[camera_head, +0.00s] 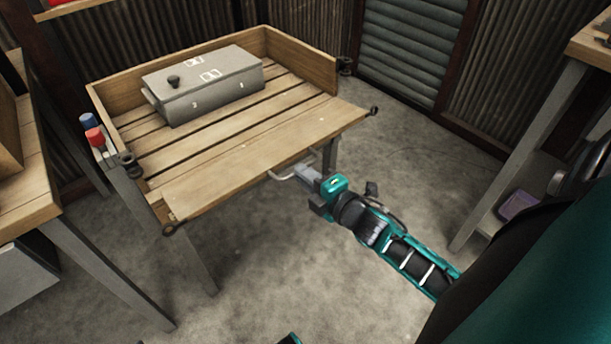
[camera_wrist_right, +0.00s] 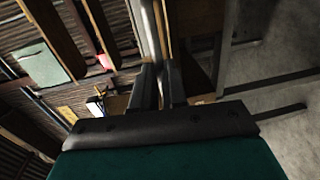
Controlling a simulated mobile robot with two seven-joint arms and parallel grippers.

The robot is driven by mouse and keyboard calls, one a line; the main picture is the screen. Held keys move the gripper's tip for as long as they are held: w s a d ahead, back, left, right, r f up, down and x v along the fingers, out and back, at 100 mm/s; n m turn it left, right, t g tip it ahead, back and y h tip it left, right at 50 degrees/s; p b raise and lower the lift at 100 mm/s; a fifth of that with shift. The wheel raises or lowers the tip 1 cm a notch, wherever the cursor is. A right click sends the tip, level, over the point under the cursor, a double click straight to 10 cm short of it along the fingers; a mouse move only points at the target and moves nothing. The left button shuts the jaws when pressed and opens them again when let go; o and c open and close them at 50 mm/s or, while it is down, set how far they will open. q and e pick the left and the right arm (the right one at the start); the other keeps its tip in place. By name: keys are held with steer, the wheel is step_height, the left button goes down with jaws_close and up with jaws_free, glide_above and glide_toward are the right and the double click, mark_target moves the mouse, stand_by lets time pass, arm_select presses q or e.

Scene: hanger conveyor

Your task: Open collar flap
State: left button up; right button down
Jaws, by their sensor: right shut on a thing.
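The wooden collar (camera_head: 302,56) stands around a slatted deck, with upright boards at the left, back and far right. Its front flap (camera_head: 245,162) is swung down and lies about flat, level with the deck, reaching out toward me. A pale bar handle (camera_head: 279,179) sticks out from the flap's front edge. My right gripper (camera_head: 301,174) is at this handle, shut on it. In the right wrist view the two dark fingers (camera_wrist_right: 158,88) are close together, and the grip between them is hard to make out. My left gripper is not in view.
A grey metal box (camera_head: 215,88) with a black knob sits on the deck. Red and blue knobs (camera_head: 94,136) are at the left corner post. Wooden benches stand at the left (camera_head: 30,205) and far right (camera_head: 592,45). The concrete floor in front is clear.

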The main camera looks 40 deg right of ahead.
steer(key=shift+d+r, duration=0.1)
steer(key=c, duration=1.2)
jaws_free()
steer(key=shift+w, duration=0.1)
steer(key=shift+o, duration=0.2)
steer(key=s+r+p, duration=0.1)
steer(key=s+p, duration=0.1)
steer(key=s, duration=1.1)
steer(key=shift+d+r, duration=0.2)
steer(key=shift+d, duration=0.25)
steer(key=shift+w, duration=0.1)
